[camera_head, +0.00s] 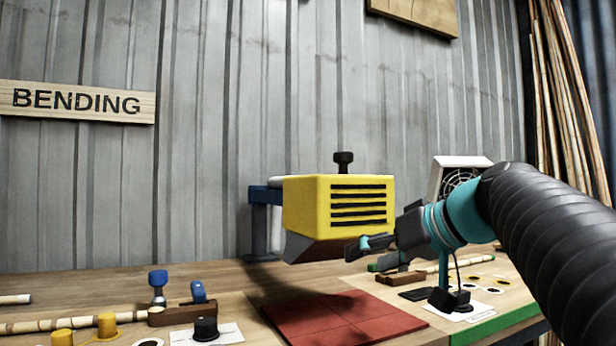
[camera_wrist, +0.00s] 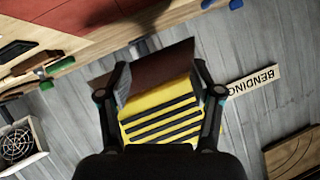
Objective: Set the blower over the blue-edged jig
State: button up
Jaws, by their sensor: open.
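The blower is a yellow box (camera_head: 338,205) with black slats and a dark knob on top. It hangs on a blue bracket (camera_head: 262,225) above the bench, over the red tiled mat. My gripper (camera_head: 362,246) is at its lower right front. In the wrist view the fingers (camera_wrist: 162,82) stand apart on either side of the blower (camera_wrist: 160,112); I cannot tell whether they touch it. A brown block with a blue piece on it (camera_head: 198,291), perhaps the blue-edged jig, lies at the bench's left, apart from the blower.
A red mat (camera_head: 340,318) lies on the bench beneath the blower. A green-edged brown block (camera_head: 400,277) and a white fan (camera_head: 461,178) are at the right. A cane (camera_head: 90,322), yellow pegs (camera_head: 106,325) and a black knob (camera_head: 206,328) are at the left.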

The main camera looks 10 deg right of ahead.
jog(key=d+r, duration=0.1)
jog(key=r, duration=0.2)
jog(key=w+d+r+n+t+y, duration=0.1)
jog(key=r, duration=0.2)
jog(key=w+d+r+n+t+y, duration=0.1)
jog(key=d+r, duration=0.1)
jog(key=r, duration=0.1)
jog(key=shift+w+r+b, duration=0.1)
jog(key=shift+w+b, duration=0.1)
jog(key=shift+b, duration=0.1)
jog(key=n+t+y, duration=0.1)
jog(key=n+y, duration=0.2)
jog(key=n, duration=0.1)
send_near(343, 154)
jog(key=x, duration=0.3)
jog(key=p+x, duration=0.1)
jog(key=x, duration=0.3)
jog(key=w+d+x, duration=0.1)
jog(key=x, duration=0.3)
jog(key=shift+d+r, duration=0.1)
jog(key=shift+r, duration=0.05)
grip_shut()
